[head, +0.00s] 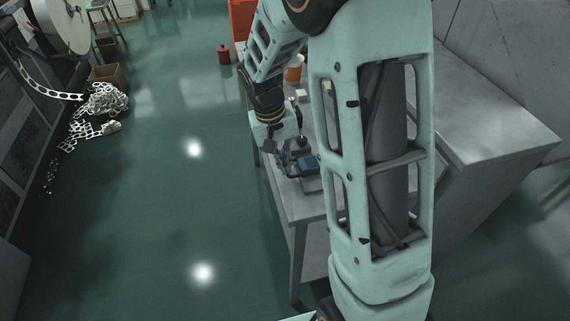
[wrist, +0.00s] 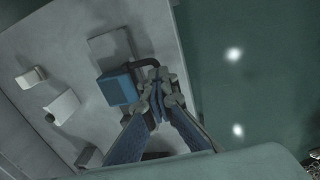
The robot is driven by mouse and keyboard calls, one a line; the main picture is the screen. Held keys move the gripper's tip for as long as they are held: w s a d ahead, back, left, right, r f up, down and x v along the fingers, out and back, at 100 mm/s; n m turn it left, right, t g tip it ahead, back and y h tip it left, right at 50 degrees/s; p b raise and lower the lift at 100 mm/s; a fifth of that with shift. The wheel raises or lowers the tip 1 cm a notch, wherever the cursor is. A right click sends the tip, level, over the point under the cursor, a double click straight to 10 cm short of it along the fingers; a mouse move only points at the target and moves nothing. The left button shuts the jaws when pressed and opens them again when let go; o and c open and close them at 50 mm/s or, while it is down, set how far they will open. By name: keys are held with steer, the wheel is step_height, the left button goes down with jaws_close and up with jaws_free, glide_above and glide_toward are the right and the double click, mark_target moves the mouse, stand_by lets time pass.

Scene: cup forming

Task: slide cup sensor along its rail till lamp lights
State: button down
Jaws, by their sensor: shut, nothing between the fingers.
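A blue box (wrist: 118,87), which may be the cup sensor, sits at the edge of the grey bench in the wrist view, with a dark curved piece by its top. Its blue top also shows in the head view (head: 309,164). My gripper (wrist: 157,92) is shut and empty, its tips close beside the box on the right. I cannot tell whether they touch it. In the head view my gripper (head: 286,160) is small and dark, left of the blue box. I cannot make out the rail or a lamp.
The grey bench (head: 300,205) ends at an open green floor (head: 170,220) on the left. Pale blocks (wrist: 62,106) lie further along the bench in the wrist view. A red canister (head: 224,54), a cardboard box (head: 108,74) and white scrap (head: 104,100) stand on the floor.

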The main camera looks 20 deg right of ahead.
steer(key=shift+f, duration=0.1)
steer(key=c, duration=2.1)
jaws_free()
step_height(320, 180, up, 12)
steer(key=a, duration=0.2)
